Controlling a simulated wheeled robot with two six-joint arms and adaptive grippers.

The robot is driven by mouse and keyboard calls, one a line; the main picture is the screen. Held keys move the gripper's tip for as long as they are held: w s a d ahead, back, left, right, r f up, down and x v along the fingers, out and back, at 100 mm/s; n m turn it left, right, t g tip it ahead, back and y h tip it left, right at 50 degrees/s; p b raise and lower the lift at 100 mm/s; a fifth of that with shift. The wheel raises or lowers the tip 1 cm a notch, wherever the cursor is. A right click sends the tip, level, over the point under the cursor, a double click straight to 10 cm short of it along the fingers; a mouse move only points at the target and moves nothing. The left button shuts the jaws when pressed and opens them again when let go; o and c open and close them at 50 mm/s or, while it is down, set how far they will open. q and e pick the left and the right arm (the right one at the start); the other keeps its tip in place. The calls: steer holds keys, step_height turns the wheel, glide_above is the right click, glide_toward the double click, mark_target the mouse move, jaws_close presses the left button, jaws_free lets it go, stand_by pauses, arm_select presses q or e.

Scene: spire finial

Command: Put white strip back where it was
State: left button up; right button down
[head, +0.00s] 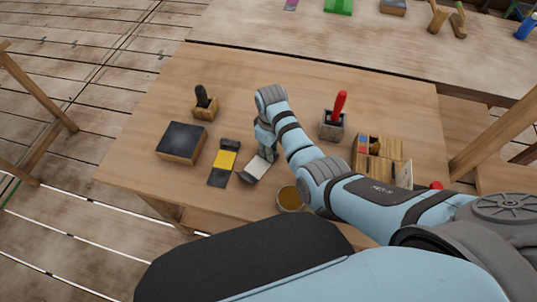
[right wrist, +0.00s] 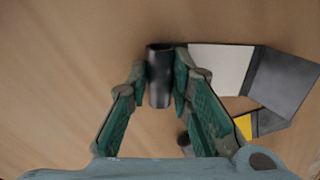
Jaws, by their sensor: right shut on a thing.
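The white strip (head: 258,168) has a pale middle and a dark near end and lies angled on the workbench. It also shows in the right wrist view (right wrist: 220,70), with a wide dark end at the right. My right gripper (head: 268,155) is over its far end. In the right wrist view my right gripper (right wrist: 160,85) is shut on a narrow dark piece at the strip's other end. The fingers hide part of that end. I cannot tell whether the strip is lifted. My left gripper is not in view.
A yellow strip (head: 225,160) with dark ends lies just left. A dark-topped block (head: 182,142), black-handled tool (head: 202,98), red-handled tool (head: 340,104), round tin (head: 290,199) and wooden box (head: 368,165) stand around. The workbench's front left is clear.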

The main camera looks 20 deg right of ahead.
steer(key=shift+s+a+r, duration=0.1)
steer(key=shift+s+a, duration=0.05)
steer(key=shift+s, duration=0.05)
steer(key=c, duration=1.4)
jaws_free()
steer(key=shift+c, duration=0.2)
arm_select(q)
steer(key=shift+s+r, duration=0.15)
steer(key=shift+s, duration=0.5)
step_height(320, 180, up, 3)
steer(key=p, duration=0.3)
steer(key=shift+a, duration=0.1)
arm_select(e)
step_height(320, 180, up, 12)
